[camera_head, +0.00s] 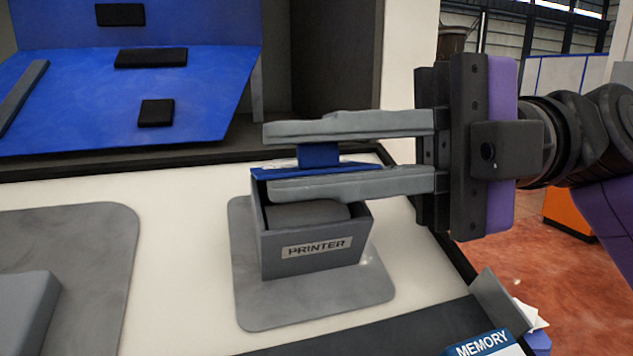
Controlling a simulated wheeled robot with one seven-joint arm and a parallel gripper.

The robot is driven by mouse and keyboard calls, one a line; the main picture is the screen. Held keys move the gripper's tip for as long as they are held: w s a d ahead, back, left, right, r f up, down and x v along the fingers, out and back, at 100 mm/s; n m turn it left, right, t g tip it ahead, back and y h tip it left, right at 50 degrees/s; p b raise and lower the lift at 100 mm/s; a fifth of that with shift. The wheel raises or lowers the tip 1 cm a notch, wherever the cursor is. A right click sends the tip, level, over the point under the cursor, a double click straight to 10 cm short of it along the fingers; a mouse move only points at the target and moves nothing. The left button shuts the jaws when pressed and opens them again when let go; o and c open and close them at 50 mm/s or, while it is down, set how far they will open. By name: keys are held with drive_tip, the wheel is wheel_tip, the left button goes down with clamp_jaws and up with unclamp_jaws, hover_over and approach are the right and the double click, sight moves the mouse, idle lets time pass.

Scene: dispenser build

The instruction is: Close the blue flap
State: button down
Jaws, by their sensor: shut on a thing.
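A small blue flap (318,155), with a thin flat plate and a raised block, is at the top of the grey box labelled PRINTER (310,262). My gripper (268,161) reaches in from the right, its two long grey fingers on either side of the blue block, and is shut on it. The plate is over the box's back edge and partly hidden by the near finger. The front of the box's opening shows a dark grey rounded inside. I cannot tell whether the flap touches the box.
A large sloping blue panel (200,100) with several black blocks stands at the back left. The box stands on a grey pad (262,315). Another grey pad (95,235) lies left. A MEMORY label (482,344) is at the front right. Pale tabletop lies between the pads.

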drive_tip(key=shift+f+n+b, duration=0.1)
drive_tip(key=shift+n+b, duration=0.2)
drive_tip(key=shift+n, duration=0.1)
drive_tip(key=c, duration=1.4)
unclamp_jaws()
drive_tip(key=shift+c, duration=0.2)
drive_tip(key=shift+f, duration=0.1)
